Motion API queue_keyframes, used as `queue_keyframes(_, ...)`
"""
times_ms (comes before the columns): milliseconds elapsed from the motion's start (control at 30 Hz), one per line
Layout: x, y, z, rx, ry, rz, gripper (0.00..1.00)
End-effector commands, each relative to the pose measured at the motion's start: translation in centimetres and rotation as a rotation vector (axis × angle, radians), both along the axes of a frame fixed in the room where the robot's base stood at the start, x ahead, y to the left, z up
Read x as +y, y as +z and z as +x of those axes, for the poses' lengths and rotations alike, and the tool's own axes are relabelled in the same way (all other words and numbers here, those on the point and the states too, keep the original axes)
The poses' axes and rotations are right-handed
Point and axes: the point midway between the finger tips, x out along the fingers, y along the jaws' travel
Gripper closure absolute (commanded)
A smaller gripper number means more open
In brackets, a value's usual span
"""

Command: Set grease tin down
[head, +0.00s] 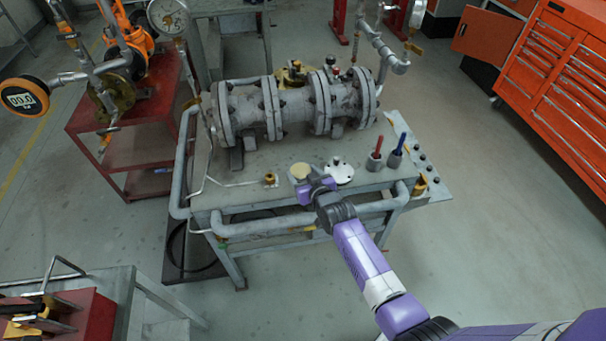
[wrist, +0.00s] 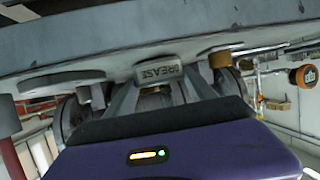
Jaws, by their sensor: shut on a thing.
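The grease tin (head: 300,170) has a pale yellow lid and is at the front edge of the grey work table (head: 245,197) in the head view. The wrist view is upside down; there the tin (wrist: 158,73) shows the word GREASE between the two fingers. My gripper (head: 312,184) reaches in from the front right and is shut on the tin. In the wrist view my gripper (wrist: 160,95) has one finger on each side of it. The tin's base is at or very close to the table top; I cannot tell whether it touches.
A round bolted flange plate (head: 339,171) lies right of the tin. A small brass fitting (head: 270,179) is to its left. Red-handled (head: 376,155) and blue-handled (head: 397,151) tools stand farther right. The grey valve body (head: 295,105) fills the table's back.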

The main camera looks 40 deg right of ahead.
Motion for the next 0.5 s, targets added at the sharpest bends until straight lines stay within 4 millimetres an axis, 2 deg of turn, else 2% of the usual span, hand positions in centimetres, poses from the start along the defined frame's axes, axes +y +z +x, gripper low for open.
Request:
queue_keyframes(400, -0.01, -0.54, 0.08, -0.004, 0.000, -0.001, 0.87)
queue_keyframes(433, 0.00, -0.46, 0.04, -0.002, 0.000, 0.000, 0.30)
queue_keyframes(500, 0.01, -0.43, 0.03, -0.002, 0.000, 0.000, 0.17)
